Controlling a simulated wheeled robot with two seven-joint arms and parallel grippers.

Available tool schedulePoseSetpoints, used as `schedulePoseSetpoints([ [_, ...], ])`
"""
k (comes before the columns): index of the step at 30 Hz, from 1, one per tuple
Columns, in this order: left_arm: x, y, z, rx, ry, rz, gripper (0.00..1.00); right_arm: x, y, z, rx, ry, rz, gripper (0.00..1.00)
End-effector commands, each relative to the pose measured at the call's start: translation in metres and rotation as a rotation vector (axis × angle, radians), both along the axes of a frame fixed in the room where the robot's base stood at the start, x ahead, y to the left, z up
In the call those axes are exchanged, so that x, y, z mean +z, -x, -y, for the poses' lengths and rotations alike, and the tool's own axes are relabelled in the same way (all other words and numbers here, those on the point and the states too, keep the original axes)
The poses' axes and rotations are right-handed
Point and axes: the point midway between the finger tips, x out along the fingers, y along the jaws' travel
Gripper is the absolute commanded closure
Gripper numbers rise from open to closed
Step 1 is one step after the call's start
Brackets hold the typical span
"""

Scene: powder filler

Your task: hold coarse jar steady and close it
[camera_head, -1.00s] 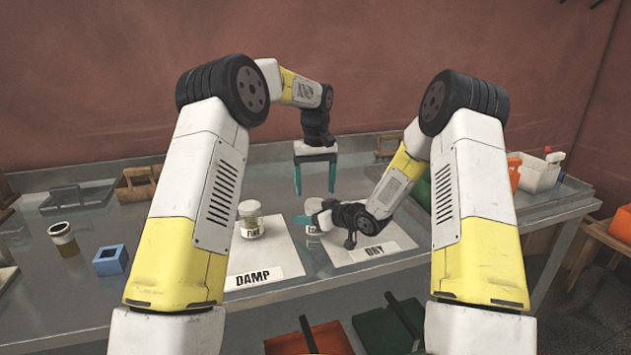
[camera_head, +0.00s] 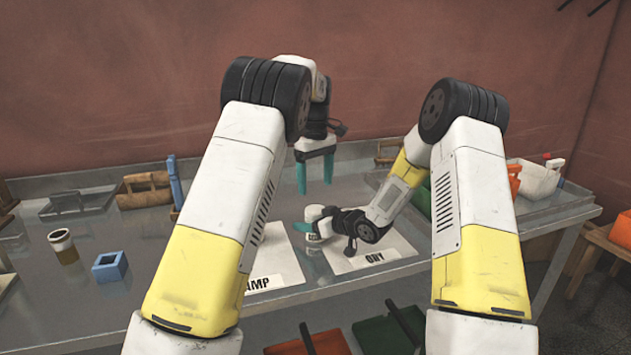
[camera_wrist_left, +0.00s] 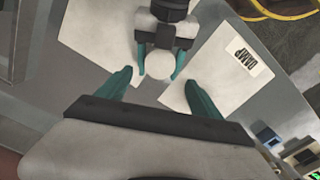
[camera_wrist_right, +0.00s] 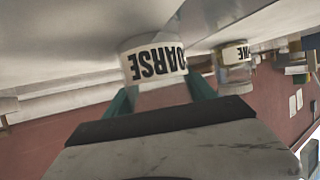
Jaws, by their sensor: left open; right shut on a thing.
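My right gripper is shut around the jar. In the left wrist view the jar's round white top (camera_wrist_left: 161,67) shows between those fingers; I cannot tell whether that is a seated lid. My left gripper (camera_head: 315,184) is open and empty, pointing down above and apart from the jar.
The fine jar (camera_wrist_right: 235,54) stands nearby, hidden behind my left arm in the head view. The DRY mat (camera_head: 385,243) and DAMP mat (camera_head: 275,262) lie on the metal table. A brown cup (camera_head: 63,246) and blue block (camera_head: 110,266) stand left. Bins are at right.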

Motion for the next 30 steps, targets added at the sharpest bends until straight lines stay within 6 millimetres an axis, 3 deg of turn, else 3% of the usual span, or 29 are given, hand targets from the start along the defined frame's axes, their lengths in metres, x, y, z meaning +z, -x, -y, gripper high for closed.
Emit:
schedulePoseSetpoints([
  [18, -0.074, 0.000, 0.000, -0.002, -0.002, -0.001, 0.25, 0.000, 0.000, 0.000, 0.000, -0.001, 0.001, 1.00],
  [30, -0.080, 0.000, 0.000, -0.001, -0.001, -0.001, 0.27, 0.000, 0.000, 0.000, 0.000, -0.001, 0.001, 1.00],
])
